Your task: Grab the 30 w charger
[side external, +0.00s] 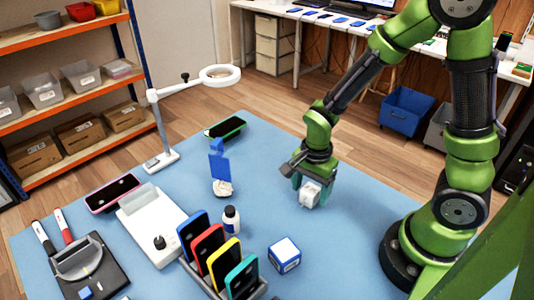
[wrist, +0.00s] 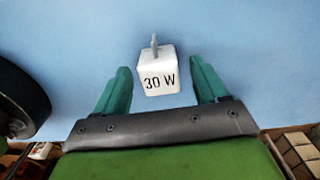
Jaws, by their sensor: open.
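The 30 W charger is a small white block with "30 W" printed on one face and a grey prong on top. In the wrist view the charger (wrist: 158,78) lies on the blue mat between and slightly beyond the two green fingertips, with a gap on both sides. My gripper (wrist: 158,88) is open and not touching it there. In the side view my gripper (side external: 308,183) is low over the mat, and the charger (side external: 310,195) shows white at its fingers. Part of the charger is hidden behind the fingers in that view.
A white and blue cube (side external: 284,254) stands nearer the camera. A rack of coloured phones (side external: 220,255), a small bottle (side external: 231,219) and a blue item on a white base (side external: 221,170) stand to the left. The mat (side external: 345,185) around my gripper is clear.

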